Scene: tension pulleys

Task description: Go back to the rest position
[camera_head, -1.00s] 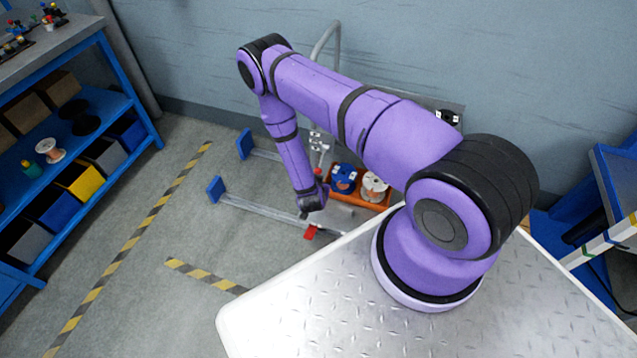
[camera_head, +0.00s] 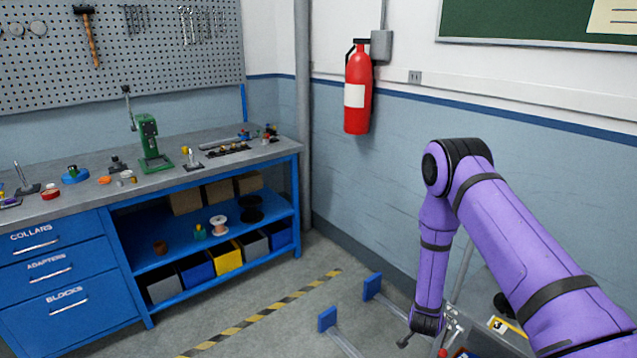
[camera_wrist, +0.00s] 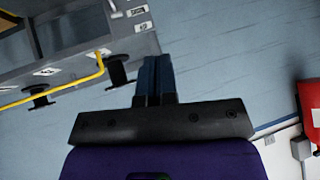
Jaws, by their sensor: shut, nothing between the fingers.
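My gripper (camera_wrist: 155,66) shows in the wrist view with its two dark blue fingers together and nothing between them. It points toward the blue wall (camera_wrist: 215,65), apart from everything around it. In the head view my purple arm (camera_head: 505,235) rises from the lower right, bends at the elbow and hangs down to the dark wrist (camera_head: 426,322). The fingers cannot be made out clearly there.
Left in the wrist view is a grey rack (camera_wrist: 70,45) with a yellow bar (camera_wrist: 60,88) and black spools (camera_wrist: 118,70). In the head view are a workbench (camera_head: 75,210), a fire extinguisher (camera_head: 358,88) and blue-ended rails (camera_head: 327,320). Floor (camera_head: 250,335) is open between bench and rails.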

